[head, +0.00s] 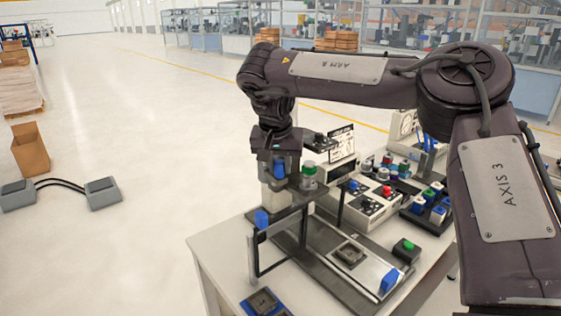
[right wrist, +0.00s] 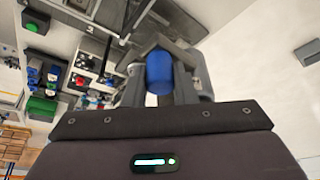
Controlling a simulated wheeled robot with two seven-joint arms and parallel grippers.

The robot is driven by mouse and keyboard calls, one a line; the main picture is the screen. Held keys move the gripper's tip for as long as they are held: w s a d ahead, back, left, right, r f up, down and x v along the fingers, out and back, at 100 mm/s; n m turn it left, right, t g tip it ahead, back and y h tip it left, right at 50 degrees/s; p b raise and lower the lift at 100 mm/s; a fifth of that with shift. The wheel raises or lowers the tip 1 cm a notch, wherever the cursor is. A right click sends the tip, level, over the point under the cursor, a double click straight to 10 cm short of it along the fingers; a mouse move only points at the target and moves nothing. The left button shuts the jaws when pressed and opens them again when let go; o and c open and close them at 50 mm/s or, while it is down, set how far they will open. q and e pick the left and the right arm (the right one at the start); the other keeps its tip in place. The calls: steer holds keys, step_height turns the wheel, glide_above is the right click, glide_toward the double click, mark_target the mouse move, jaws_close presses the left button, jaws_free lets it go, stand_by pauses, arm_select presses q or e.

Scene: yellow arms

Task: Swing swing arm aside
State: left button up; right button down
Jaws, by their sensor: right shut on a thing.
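My right gripper (head: 279,172) points down over the back left part of the workbench. It is shut on a blue handle (head: 279,168). In the right wrist view the blue handle (right wrist: 159,72) sits between the two fingers, with a grey bar behind it. This seems to be the swing arm's handle; my gripper hides much of the arm, so its full outline and pivot cannot be told. My left gripper is not in view.
The white workbench (head: 212,260) carries a dark fixture with a second blue knob (head: 262,218) in front of my gripper. A green-button box (head: 406,250) and control panels (head: 374,205) stand to the right. Floor left of the bench is open, with a cardboard box (head: 30,150) farther off.

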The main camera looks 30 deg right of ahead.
steer(key=shift+w+r, duration=0.1)
steer(key=shift+r, duration=0.05)
steer(key=c, duration=1.2)
jaws_free()
steer(key=shift+o, duration=0.2)
steer(key=shift+v, duration=1.2)
steer(key=p+v, duration=0.3)
steer(key=v, duration=0.2)
steer(key=shift+r, duration=0.1)
